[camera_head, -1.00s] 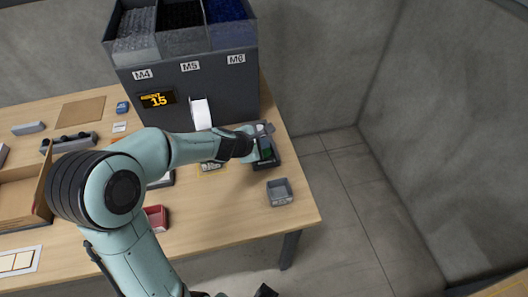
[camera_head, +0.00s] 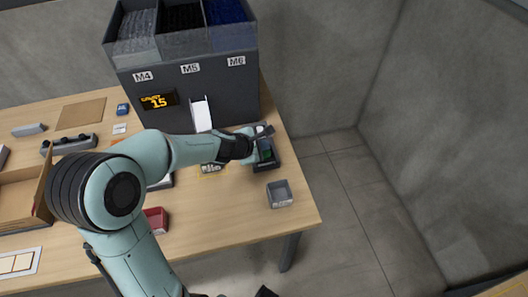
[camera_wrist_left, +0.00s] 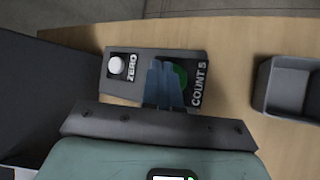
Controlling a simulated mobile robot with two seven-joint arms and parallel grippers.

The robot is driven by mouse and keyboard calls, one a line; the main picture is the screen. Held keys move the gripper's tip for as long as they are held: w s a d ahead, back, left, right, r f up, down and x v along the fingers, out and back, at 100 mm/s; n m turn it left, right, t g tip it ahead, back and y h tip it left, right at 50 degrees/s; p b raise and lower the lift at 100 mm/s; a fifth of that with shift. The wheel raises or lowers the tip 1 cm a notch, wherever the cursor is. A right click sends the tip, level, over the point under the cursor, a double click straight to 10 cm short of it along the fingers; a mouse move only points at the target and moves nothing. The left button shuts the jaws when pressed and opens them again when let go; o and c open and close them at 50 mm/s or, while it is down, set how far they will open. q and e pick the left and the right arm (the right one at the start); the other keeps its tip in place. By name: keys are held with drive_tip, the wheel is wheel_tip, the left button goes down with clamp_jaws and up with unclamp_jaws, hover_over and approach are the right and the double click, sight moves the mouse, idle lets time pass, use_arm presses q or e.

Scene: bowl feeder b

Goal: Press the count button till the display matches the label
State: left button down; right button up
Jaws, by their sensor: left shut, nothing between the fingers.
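The button box (camera_wrist_left: 120,93) is a dark panel near the table's right edge; it also shows in the head view (camera_head: 266,164). It has a white ZERO button (camera_wrist_left: 116,65) and a green COUNT 5 button (camera_wrist_left: 180,74). My left gripper (camera_wrist_left: 165,70) is shut and empty, its blue fingers over the green button and partly hiding it. I cannot tell whether they touch it. The display (camera_head: 158,101) on the bin unit reads 15 in orange.
The bin unit (camera_head: 185,80), marked M4, M5 and M6, stands at the back. A small grey tray (camera_head: 280,194) is close in front of the button box and shows in the wrist view (camera_wrist_left: 287,85). A red bin (camera_head: 156,219) sits beside my arm.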

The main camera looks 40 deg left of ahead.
use_arm(q)
drive_tip(key=shift+f, duration=0.1)
use_arm(e)
drive_tip(key=shift+f, duration=0.15)
idle(0.6)
use_arm(q)
drive_tip(key=shift+f+b, duration=0.35)
drive_tip(key=shift+b, duration=0.1)
use_arm(e)
drive_tip(key=shift+s+f, duration=0.15)
drive_tip(key=shift+f, duration=0.2)
use_arm(q)
drive_tip(key=shift+f+b, duration=0.45)
use_arm(e)
drive_tip(key=shift+s+f, duration=0.1)
drive_tip(key=shift+f, duration=0.35)
use_arm(q)
drive_tip(key=shift+r+p, duration=0.85)
use_arm(e)
drive_tip(key=shift+w+r, duration=0.25)
drive_tip(key=shift+r, duration=0.6)
use_arm(q)
drive_tip(key=shift+r, duration=0.15)
use_arm(e)
drive_tip(key=shift+r, duration=0.1)
